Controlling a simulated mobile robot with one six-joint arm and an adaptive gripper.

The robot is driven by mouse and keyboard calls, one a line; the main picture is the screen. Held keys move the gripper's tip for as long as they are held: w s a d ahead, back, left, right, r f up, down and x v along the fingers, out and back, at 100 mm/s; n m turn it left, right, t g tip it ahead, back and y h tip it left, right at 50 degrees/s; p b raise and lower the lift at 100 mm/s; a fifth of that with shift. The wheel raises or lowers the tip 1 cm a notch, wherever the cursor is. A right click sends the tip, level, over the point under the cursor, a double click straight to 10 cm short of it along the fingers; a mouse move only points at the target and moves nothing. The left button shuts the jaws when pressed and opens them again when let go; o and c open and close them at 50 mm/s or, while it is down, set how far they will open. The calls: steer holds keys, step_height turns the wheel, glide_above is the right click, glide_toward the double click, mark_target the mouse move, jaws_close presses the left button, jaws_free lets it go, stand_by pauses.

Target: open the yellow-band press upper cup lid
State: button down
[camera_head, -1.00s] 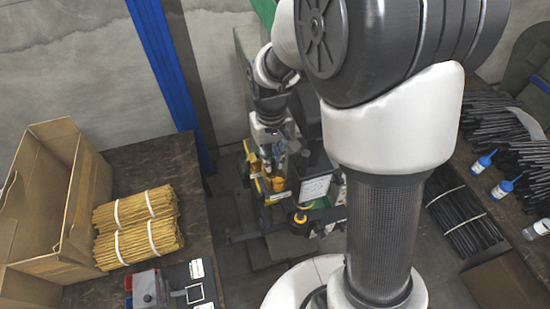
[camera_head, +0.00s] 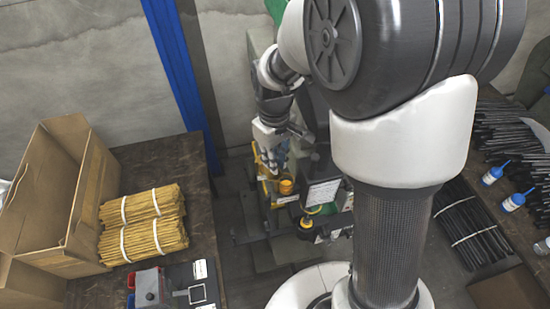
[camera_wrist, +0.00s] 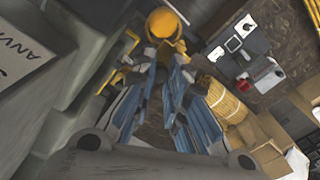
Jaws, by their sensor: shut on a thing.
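The press (camera_head: 322,192) stands on the floor between the two tables, with a white label plate on it. A round yellow-orange cup (camera_head: 287,186) shows on its upper part, just below my gripper (camera_head: 272,168). In the wrist view a round yellow lid (camera_wrist: 163,24) sits at the tips of my gripper (camera_wrist: 162,52). The blue-grey fingers converge there, shut on the lid; the exact contact is partly hidden by the fingers. A second round yellow cup (camera_head: 306,222) with a black base sits lower on the press.
A table at left holds an open cardboard box (camera_head: 82,205), tied yellow rod bundles (camera_head: 150,240) and a small device (camera_head: 150,288). A table at right holds black rods (camera_head: 470,225) and blue-capped bottles (camera_head: 513,202). A blue post (camera_head: 180,75) rises behind. Grey press bodywork (camera_wrist: 40,60) is close at left in the wrist view.

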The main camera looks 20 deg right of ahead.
steer(key=c, duration=1.8)
jaws_free()
steer(key=shift+c, duration=0.2)
step_height(320, 180, up, 12)
steer(key=s+d+f+m+t+b, duration=0.2)
steer(key=s+f+m+t+b, duration=0.2)
steer(key=s+f+b, duration=1.4)
steer(key=s+m+b, duration=0.1)
steer(key=b, duration=0.3)
steer(key=shift+s+d+f+m+t, duration=0.15)
steer(key=shift+s+f+m+t, duration=0.15)
steer(key=shift+f+t, duration=0.1)
